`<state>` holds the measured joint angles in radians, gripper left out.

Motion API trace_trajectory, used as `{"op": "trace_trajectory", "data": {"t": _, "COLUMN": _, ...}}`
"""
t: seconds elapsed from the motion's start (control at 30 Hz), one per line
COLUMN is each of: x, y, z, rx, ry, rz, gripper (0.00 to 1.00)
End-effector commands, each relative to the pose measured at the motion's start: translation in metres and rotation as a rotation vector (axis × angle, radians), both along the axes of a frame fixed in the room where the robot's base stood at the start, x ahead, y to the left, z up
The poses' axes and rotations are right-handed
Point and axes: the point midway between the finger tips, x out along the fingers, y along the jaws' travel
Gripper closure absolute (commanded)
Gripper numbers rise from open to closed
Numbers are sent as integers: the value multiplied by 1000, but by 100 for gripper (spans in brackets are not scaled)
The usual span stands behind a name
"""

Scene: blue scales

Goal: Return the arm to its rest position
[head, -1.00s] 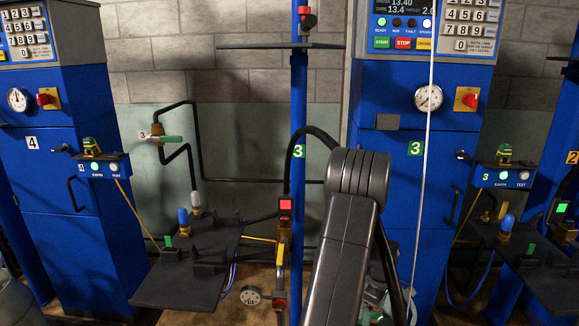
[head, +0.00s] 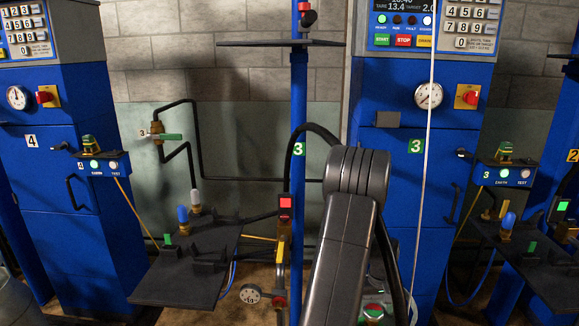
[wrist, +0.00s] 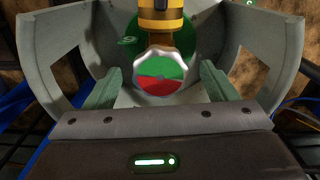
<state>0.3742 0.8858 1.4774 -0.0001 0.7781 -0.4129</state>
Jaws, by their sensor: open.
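In the wrist view, my gripper (wrist: 160,84) is open, with a pale green finger on each side of a round valve handwheel (wrist: 159,74). The handwheel is green on its upper half and red on its lower half, with a light scalloped rim. There are gaps between the fingers and the rim, and nothing is held. In the head view, my dark arm (head: 343,250) rises from the bottom, right of the blue post. It hides my gripper there. Part of a green and red handwheel (head: 374,310) shows beside the arm at the bottom.
A grey curved shroud (wrist: 60,50) surrounds the valve, close outside both fingers. A brass fitting (wrist: 160,22) stands beyond the handwheel. A blue post (head: 298,200) with a black shelf (head: 281,43) stands near my arm. Blue cabinet 3 (head: 400,200) is behind; a black platform (head: 165,290) lies left.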

Motion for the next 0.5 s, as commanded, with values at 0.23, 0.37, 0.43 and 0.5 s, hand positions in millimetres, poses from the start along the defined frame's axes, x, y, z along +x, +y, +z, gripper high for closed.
{"op": "trace_trajectory", "data": {"t": 0.23, "x": 0, "y": 1, "z": -1, "rx": 0, "ry": 0, "rz": -198, "gripper": 21}}
{"op": "trace_trajectory", "data": {"t": 0.37, "x": 0, "y": 1, "z": -1, "rx": 0, "ry": 0, "rz": -304, "gripper": 21}}
{"op": "trace_trajectory", "data": {"t": 0.43, "x": 0, "y": 1, "z": -1, "rx": 0, "ry": 0, "rz": -360, "gripper": 21}}
{"op": "trace_trajectory", "data": {"t": 0.5, "x": 0, "y": 1, "z": -1, "rx": 0, "ry": 0, "rz": -416, "gripper": 21}}
